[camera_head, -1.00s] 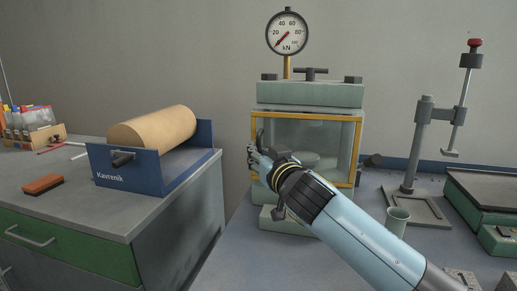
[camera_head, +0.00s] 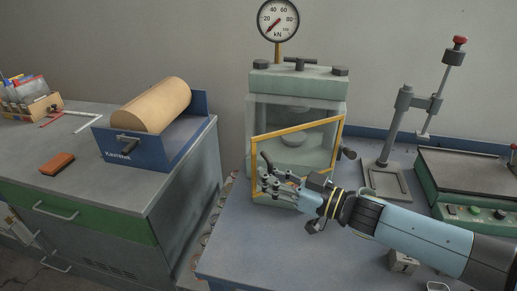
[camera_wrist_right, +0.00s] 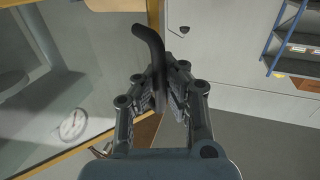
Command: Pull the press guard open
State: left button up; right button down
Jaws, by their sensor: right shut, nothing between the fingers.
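The press (camera_head: 298,82) is a pale green block with a round kN gauge (camera_head: 278,19) on top. Its guard (camera_head: 297,130), a clear panel in a yellow frame, stands swung partly out from the press front, its left side nearer me. A dark curved handle (camera_head: 266,162) sits near the guard's left edge. My right gripper (camera_head: 268,184) is at that edge, in front of the guard. In the wrist view, the handle (camera_wrist_right: 150,50) rises by the fingertips of my right gripper (camera_wrist_right: 162,88), which is shut. Contact with the handle is unclear. My left gripper is out of view.
A blue holder with a brown roll (camera_head: 155,104) stands on the left cabinet, with an orange-brown block (camera_head: 57,164) nearby. A lever stand (camera_head: 386,160) and a green control box (camera_head: 470,190) are to the right. The bench front below the gripper looks clear.

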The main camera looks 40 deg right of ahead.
jog(key=s+d+n+g+y, duration=0.2)
jog(key=s+y, duration=0.1)
jog(key=s, duration=0.3)
jog(key=s+d+n+g+y+b, duration=0.1)
jog(key=s+d+n+g+y, duration=0.1)
jog(key=s, duration=0.5)
jog(key=shift+s+n+g+y, duration=0.15)
jog(key=shift+n+g+y, duration=0.35)
jog(key=shift+n+y, duration=0.4)
jog(key=shift+r, duration=0.1)
jog(key=c, duration=1.6)
grip_release()
jog(key=shift+c, duration=0.2)
jog(key=v, duration=1.2)
